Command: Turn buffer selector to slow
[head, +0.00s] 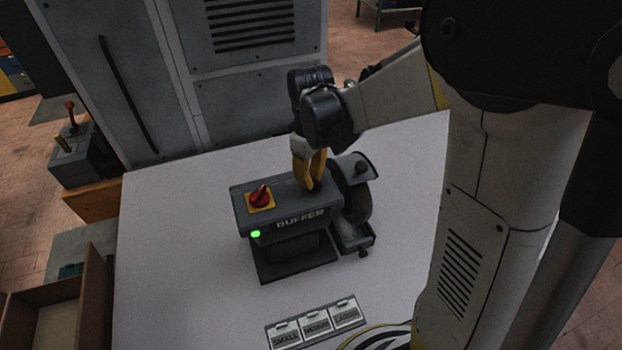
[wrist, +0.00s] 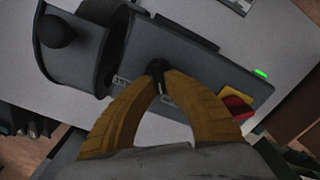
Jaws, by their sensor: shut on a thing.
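The buffer (head: 290,222) is a grey machine with "BUFFER" on its front, standing on the pale table. On its top left is a red rotary switch (head: 261,195) on a yellow plate; the switch also shows in the wrist view (wrist: 238,106). A small dark selector knob (wrist: 157,70) sits on the top, between the yellow fingertips. My gripper (head: 312,183) points down over the right part of the top, and its fingers (wrist: 159,80) are shut on that knob. The fingers hide most of it, and the position labels beside it are too small to read.
A green light (head: 255,234) glows on the front. Labelled small, medium and large plates (head: 315,322) lie at the table's front. The table (head: 180,240) is clear left of the buffer.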

